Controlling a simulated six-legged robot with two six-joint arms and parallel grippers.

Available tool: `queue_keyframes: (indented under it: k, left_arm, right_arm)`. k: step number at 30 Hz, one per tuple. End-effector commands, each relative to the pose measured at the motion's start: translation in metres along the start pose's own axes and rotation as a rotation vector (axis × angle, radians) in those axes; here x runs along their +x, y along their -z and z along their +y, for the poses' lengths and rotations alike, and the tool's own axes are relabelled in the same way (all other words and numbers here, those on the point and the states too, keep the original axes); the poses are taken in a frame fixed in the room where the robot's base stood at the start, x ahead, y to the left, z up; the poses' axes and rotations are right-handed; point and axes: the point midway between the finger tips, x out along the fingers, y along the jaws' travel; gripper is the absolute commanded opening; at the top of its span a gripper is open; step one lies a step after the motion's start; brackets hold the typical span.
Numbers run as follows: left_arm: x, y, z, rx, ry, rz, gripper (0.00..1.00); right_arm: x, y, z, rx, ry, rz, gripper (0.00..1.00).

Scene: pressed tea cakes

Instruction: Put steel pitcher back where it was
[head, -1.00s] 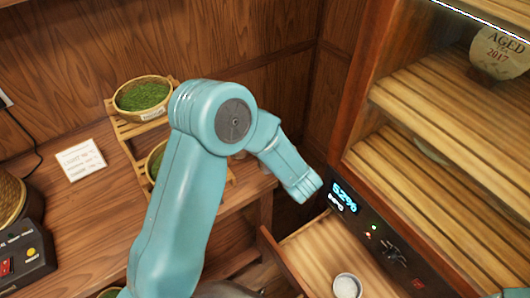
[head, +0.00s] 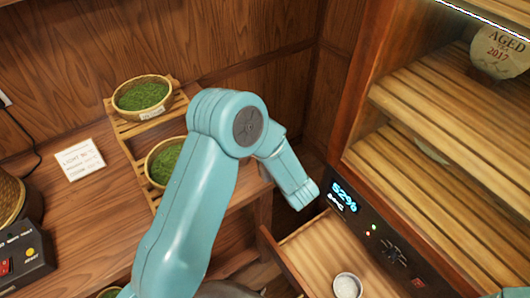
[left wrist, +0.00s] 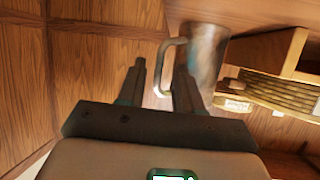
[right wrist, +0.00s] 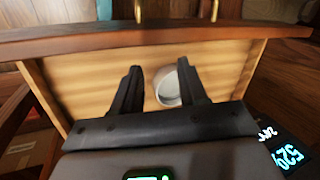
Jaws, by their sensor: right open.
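The steel pitcher (left wrist: 206,55) shows in the left wrist view, a grey metal body with a loop handle on its left side. My left gripper (left wrist: 160,68) is open. The handle lies between its fingertips, close to the right finger; I cannot tell whether they touch. In the head view my left arm hides its own gripper and most or all of the pitcher. My right gripper (right wrist: 170,70) is open above a drawer (right wrist: 95,82). A small white cup (right wrist: 168,88) lies below its fingers; it also shows in the head view (head: 347,286).
A slatted rack (head: 130,128) holds two baskets of green tea (head: 142,95) on the counter, left of my left arm. A card (head: 80,159) lies nearby. The cabinet (head: 345,125) with shelves stands on the right, its drawer (head: 320,250) pulled out.

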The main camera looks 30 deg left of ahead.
Motion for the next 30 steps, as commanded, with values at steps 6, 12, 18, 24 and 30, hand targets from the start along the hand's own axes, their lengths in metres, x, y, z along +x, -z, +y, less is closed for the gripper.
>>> queue_keyframes:
  k: [6, 12, 18, 24, 30]
  left_arm:
    - [-0.012, 0.002, 0.001, 0.000, -0.003, 0.000, 0.35]
    - [-0.057, 0.002, 0.002, 0.000, -0.008, 0.002, 0.35]
    - [-0.099, 0.002, 0.001, 0.000, -0.006, 0.001, 0.35]
    - [-0.118, 0.001, 0.001, 0.001, -0.006, -0.003, 0.35]
    - [-0.092, -0.045, 0.017, 0.056, -0.187, -0.140, 0.35]
  right_arm:
    - [0.000, 0.000, 0.000, 0.000, 0.000, 0.000, 0.43]
    - [0.005, 0.000, 0.002, 0.000, 0.000, 0.000, 0.43]
    - [0.008, 0.000, 0.003, 0.000, 0.000, 0.000, 0.43]
    - [0.009, 0.000, 0.003, 0.000, 0.000, 0.000, 0.43]
    - [0.009, 0.000, 0.003, 0.000, 0.000, 0.000, 0.43]
